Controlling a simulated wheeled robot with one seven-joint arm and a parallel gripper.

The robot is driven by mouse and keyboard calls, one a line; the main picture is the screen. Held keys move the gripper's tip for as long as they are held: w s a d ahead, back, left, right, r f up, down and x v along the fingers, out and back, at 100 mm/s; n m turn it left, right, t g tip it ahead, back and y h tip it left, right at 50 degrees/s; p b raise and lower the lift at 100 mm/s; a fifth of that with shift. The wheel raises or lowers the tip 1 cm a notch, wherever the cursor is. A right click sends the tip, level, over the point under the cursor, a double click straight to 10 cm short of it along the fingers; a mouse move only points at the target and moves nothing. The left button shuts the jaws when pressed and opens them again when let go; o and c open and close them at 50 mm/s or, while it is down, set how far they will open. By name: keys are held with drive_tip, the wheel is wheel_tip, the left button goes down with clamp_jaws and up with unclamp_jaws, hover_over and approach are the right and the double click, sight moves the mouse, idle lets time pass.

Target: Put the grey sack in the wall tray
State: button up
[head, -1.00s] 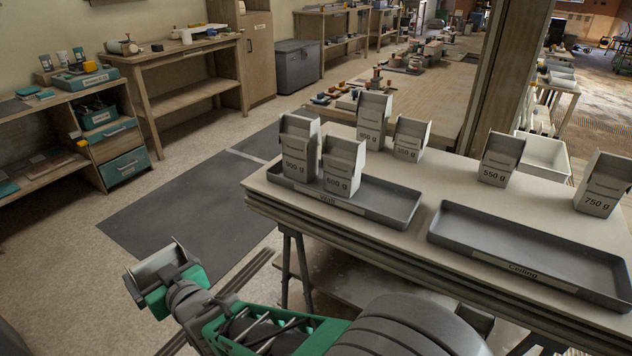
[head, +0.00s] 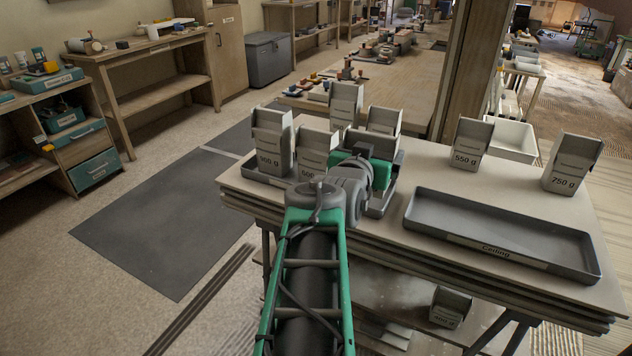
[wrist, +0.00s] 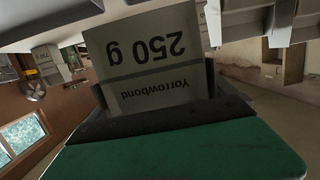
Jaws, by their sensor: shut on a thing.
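My gripper (head: 368,168) is over the right part of the wall tray (head: 262,180) in the head view. In the wrist view it is shut on a pale grey sack (wrist: 155,60) marked Yorrowbond 250 g, its label upside down. Two grey sacks, one tall (head: 272,142) and one shorter (head: 316,155), stand upright in the tray's left part. I cannot tell whether the held sack touches the tray.
Two sacks (head: 345,105) (head: 384,120) stand just behind the wall tray. The empty Ceiling tray (head: 500,240) lies to the right, with the 550 g (head: 471,145) and 750 g (head: 572,165) sacks behind it. A white bin (head: 512,140) stands beyond. Another sack (head: 450,306) is below the tabletop.

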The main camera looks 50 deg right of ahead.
sight(387, 151)
drive_tip(key=shift+s+d+r+m+g, duration=0.15)
drive_tip(key=shift+s+r+g, duration=0.05)
drive_tip(key=shift+s, duration=0.4)
drive_tip(key=shift+s+d+r+m+g, duration=0.15)
drive_tip(key=shift+s+r+g, duration=0.05)
drive_tip(key=shift+s, duration=0.4)
drive_tip(key=shift+s+d, duration=0.2)
drive_tip(key=shift+d, duration=0.05)
drive_tip(key=shift+w+d+f+b, duration=0.4)
drive_tip(key=shift+w+d+f, duration=1.2)
drive_tip(key=shift+f, duration=0.55)
drive_tip(key=shift+w+d+f+b, duration=0.45)
drive_tip(key=shift+w+d+f, duration=0.9)
drive_tip(key=shift+d+f, duration=0.65)
drive_tip(key=shift+w+d+f+b, duration=0.4)
drive_tip(key=shift+w+d+f, duration=1.15)
drive_tip(key=shift+f, duration=0.75)
drive_tip(key=shift+s, duration=0.1)
drive_tip(key=shift+f, duration=0.2)
drive_tip(key=o, duration=1.3)
